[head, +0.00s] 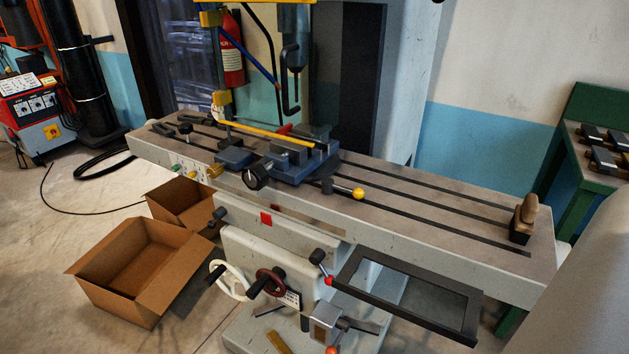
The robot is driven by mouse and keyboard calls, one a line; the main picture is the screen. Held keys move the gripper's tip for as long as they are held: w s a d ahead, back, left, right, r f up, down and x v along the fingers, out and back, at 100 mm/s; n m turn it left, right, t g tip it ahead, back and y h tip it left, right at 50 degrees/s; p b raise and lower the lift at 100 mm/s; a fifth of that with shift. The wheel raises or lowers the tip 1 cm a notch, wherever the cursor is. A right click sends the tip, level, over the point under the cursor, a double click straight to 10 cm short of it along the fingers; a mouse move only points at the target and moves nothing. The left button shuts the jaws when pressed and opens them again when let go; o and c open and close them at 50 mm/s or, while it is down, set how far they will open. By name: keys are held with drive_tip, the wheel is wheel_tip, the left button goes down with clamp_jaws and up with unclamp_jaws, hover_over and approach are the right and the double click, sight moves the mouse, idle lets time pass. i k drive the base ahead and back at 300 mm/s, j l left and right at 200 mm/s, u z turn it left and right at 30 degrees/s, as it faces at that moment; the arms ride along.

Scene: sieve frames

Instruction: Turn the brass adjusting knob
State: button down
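A small brass-yellow knob (214,170) shows at the front edge of the milling machine's long table (440,205), left of the blue vise (300,168). It looks like the brass adjusting knob, but it is too small to make out its shape or turn angle. A black round knob (256,176) sits to its right, in front of the vise. My gripper is not in view, and nothing touches the brass knob.
A yellow ball-ended lever (359,193) sticks out right of the vise. Handwheels (232,281) and a black open frame (408,298) jut out below the table. Open cardboard boxes (135,265) stand on the floor at left. A large grey shape fills the lower right corner.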

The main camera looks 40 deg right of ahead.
sight(215, 170)
drive_tip(key=i+z, duration=0.4)
drive_tip(key=i+j+z, duration=0.35)
drive_tip(key=k+j+u, duration=0.1)
drive_tip(key=j, duration=0.25)
drive_tip(key=k+j+u, duration=0.15)
drive_tip(key=j, duration=0.25)
drive_tip(key=k+l, duration=0.05)
drive_tip(key=k, duration=0.05)
